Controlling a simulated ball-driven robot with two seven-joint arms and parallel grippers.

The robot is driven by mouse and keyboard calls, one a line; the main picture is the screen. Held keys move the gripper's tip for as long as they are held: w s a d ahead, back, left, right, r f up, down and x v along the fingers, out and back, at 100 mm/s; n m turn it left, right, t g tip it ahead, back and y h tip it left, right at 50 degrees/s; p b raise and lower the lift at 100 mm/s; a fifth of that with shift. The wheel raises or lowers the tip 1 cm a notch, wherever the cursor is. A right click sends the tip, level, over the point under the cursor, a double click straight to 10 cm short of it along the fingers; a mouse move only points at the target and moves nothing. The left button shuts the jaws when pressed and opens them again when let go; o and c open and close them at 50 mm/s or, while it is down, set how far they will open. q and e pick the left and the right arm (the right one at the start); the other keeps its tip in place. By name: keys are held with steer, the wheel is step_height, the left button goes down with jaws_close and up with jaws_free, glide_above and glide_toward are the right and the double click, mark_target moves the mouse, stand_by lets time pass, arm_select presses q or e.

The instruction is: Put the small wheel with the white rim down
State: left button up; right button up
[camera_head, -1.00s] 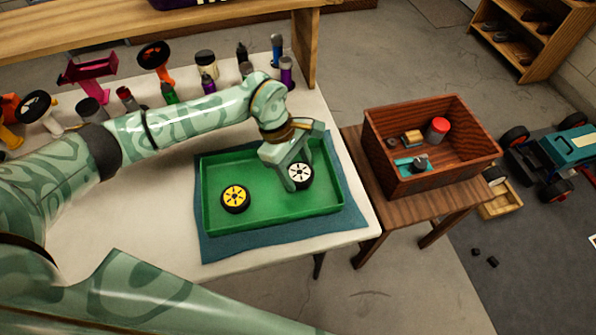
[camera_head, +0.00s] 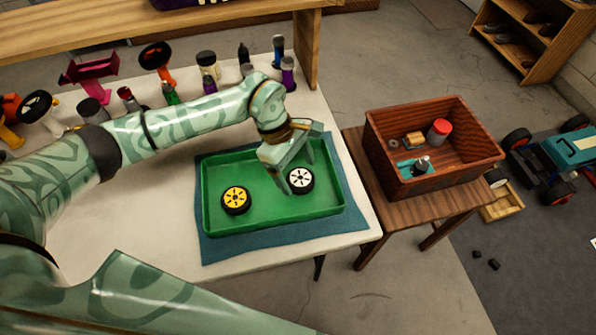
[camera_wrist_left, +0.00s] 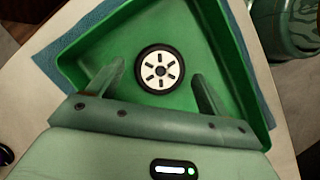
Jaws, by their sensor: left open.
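The small wheel with the white rim (camera_head: 300,180) lies in the right part of the green tray (camera_head: 270,221), rim facing up. In the left wrist view the wheel (camera_wrist_left: 159,69) sits on the tray floor, ahead of and between the spread fingers, apart from both. My left gripper (camera_head: 296,172) is open and empty, just above and beside the wheel. It also shows in the left wrist view (camera_wrist_left: 153,84). My right gripper is not in view.
A wheel with a yellow rim (camera_head: 236,200) lies in the tray's left part. A wooden box (camera_head: 440,177) with parts stands on a small table at right. Bottles and tools line the table's back. The tray's low walls surround the wheels.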

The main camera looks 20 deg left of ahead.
arm_select(q)
steer(key=s+p+v, duration=0.1)
steer(key=p+v, duration=0.1)
steer(key=v, duration=0.8)
steer(key=shift+w+r, duration=0.35)
steer(key=shift+w, duration=0.1)
steer(key=shift+f, duration=0.1)
